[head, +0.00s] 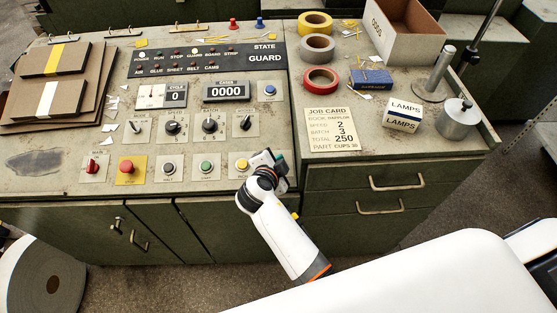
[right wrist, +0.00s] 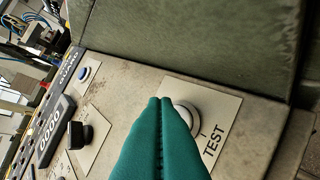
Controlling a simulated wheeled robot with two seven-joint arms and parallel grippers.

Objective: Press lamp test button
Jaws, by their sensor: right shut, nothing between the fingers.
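The lamp test button is a pale round button (right wrist: 186,112) on a light plate marked TEST in the right wrist view. My right gripper (right wrist: 160,102) has green fingers, pressed together and empty, with the tips overlapping the button's left edge. I cannot tell whether they touch it. In the head view my right gripper (head: 279,158) is at the right end of the panel's bottom button row, right of the yellow button (head: 242,165), and hides the test button. My left gripper is not in view.
A black knob (right wrist: 78,135) and a blue button (right wrist: 84,73) sit nearby; a raised green wall (right wrist: 200,40) borders the panel. The head view shows a red button (head: 126,167), job card (head: 331,130), lamps box (head: 403,115) and tape rolls (head: 320,80).

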